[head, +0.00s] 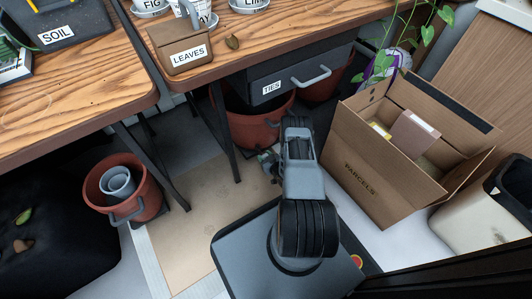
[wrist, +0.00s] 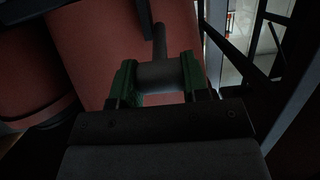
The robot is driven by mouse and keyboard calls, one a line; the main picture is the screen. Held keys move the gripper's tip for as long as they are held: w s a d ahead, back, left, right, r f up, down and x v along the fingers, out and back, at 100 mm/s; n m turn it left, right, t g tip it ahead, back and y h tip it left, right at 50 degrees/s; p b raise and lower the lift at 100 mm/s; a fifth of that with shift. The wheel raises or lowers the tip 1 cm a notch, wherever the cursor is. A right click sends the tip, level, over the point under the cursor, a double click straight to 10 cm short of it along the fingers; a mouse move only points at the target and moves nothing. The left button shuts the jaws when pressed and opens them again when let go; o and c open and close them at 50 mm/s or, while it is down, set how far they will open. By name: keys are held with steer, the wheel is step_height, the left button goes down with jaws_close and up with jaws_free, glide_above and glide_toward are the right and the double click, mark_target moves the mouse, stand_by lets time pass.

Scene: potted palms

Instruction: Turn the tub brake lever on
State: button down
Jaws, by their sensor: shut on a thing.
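A red-brown tub (head: 262,128) stands on the floor under the right table, partly hidden behind my arm. In the wrist view a red tub wall (wrist: 115,45) fills the background. The brake lever (wrist: 160,75) shows there as a thick grey grip with a thin dark rod rising from it. My gripper (wrist: 158,80) has green fingers, one on each side of the grey grip, and is shut on it. In the head view my gripper (head: 268,160) is low beside the tub, mostly hidden by my arm. The lever cannot be made out there.
A drawer labelled TIES (head: 290,84) hangs above the tub. A table leg (head: 226,140) stands just left. An open cardboard box marked PARCELS (head: 362,165) is to the right. Another red tub (head: 150,190) holding grey pots is at left.

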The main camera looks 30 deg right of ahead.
steer(key=shift+s+f, duration=0.2)
steer(key=shift+f, duration=0.9)
steer(key=shift+a+f+b, duration=0.1)
steer(key=shift+f+b, duration=0.05)
steer(key=shift+b, duration=0.15)
steer(key=c, duration=0.6)
jaws_free()
